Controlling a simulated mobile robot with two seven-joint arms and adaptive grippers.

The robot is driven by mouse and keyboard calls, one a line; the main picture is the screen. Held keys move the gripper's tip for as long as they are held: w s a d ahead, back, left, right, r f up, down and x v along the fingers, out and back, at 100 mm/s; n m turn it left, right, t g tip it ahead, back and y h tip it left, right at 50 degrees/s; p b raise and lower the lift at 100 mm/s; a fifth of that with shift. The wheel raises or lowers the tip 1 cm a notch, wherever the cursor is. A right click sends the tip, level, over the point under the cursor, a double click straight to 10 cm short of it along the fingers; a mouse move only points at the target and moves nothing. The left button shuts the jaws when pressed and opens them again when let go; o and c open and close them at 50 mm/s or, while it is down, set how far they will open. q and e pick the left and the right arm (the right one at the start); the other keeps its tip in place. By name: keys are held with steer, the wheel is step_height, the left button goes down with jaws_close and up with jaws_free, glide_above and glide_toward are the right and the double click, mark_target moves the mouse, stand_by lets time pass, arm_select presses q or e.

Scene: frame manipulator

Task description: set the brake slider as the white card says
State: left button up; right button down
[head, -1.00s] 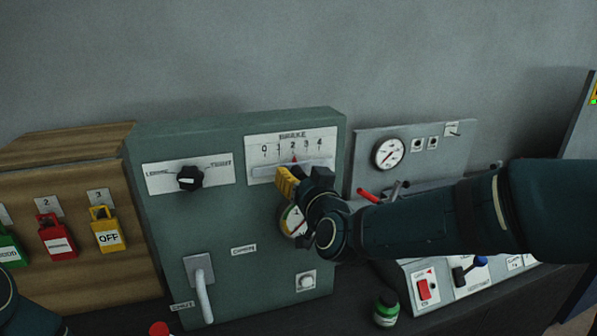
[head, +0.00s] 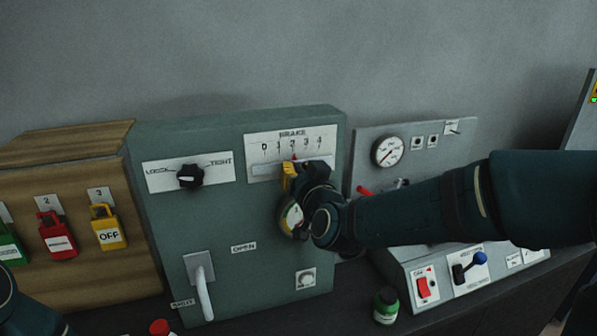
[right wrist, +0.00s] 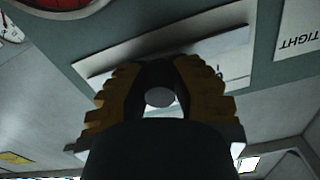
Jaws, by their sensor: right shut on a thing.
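The brake scale (head: 318,140) is a white plate marked 0 to 4 at the top right of the green panel. Its pale slider track (head: 265,171) runs below the numbers. My right gripper (head: 293,172) is at the track, below about the 2. In the right wrist view its yellow-brown fingers are shut on a round grey slider knob (right wrist: 160,96). I cannot make out which white label is the card. My left gripper is out of view.
A round gauge (head: 291,216) sits just below my gripper, partly covered. A black rotary knob (head: 190,177) and a grey lever (head: 202,288) are on the panel's left. A red-handled lever (head: 364,191) is near my right forearm. A green-capped jar (head: 386,307) stands in front.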

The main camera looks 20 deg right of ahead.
mark_target(306, 161)
steer(key=d+b, duration=0.2)
steer(key=d, duration=0.1)
steer(key=shift+w+r, duration=0.1)
steer(key=c, duration=0.8)
jaws_free()
steer(key=s, duration=1.2)
steer(key=shift+d, duration=0.2)
